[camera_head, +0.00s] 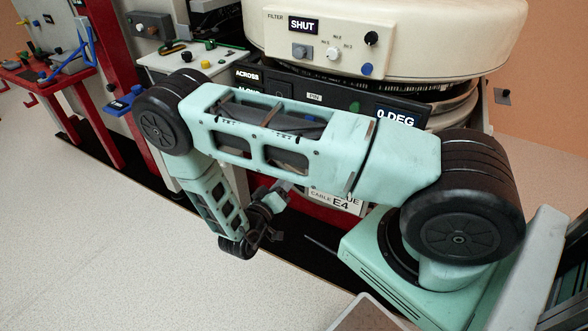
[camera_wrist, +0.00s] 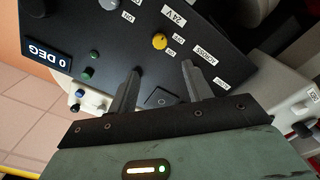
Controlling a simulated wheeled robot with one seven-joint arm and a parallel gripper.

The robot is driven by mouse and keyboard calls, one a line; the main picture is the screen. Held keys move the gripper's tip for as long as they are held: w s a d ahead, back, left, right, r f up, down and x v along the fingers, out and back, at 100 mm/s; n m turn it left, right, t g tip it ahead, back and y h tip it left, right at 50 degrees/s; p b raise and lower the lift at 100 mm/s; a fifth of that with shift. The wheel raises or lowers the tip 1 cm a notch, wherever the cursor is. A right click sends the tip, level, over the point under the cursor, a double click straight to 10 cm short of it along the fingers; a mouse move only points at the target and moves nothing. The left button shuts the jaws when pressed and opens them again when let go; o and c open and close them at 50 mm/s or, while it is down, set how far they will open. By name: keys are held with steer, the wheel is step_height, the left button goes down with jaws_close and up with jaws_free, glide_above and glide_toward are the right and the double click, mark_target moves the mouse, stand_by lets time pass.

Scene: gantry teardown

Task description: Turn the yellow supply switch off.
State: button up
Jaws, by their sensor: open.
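The yellow supply switch (camera_wrist: 159,41) is a round knob on a dark panel in the wrist view. A white 24 V label (camera_wrist: 174,14) is beside it, with small labels around it. I cannot tell clearly which label the knob points to. My gripper (camera_wrist: 160,72) is open, with one finger on each side of the picture below the knob. Nothing is between the fingers, and the knob lies beyond the tips, apart from them. In the head view my arm covers part of the panel, and I cannot make out the yellow switch there.
On the same panel are a 0 DEG display (camera_wrist: 48,63), a green button (camera_wrist: 87,73), a grey knob (camera_wrist: 109,4) and a black rocker (camera_wrist: 159,98) between the fingers' bases. The cream FILTER housing (camera_head: 420,35) overhangs the panel. A red bench (camera_head: 55,85) stands left; floor in front is clear.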

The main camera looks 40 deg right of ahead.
steer(key=v, duration=0.3)
steer(key=shift+a, duration=0.25)
stand_by(0.4)
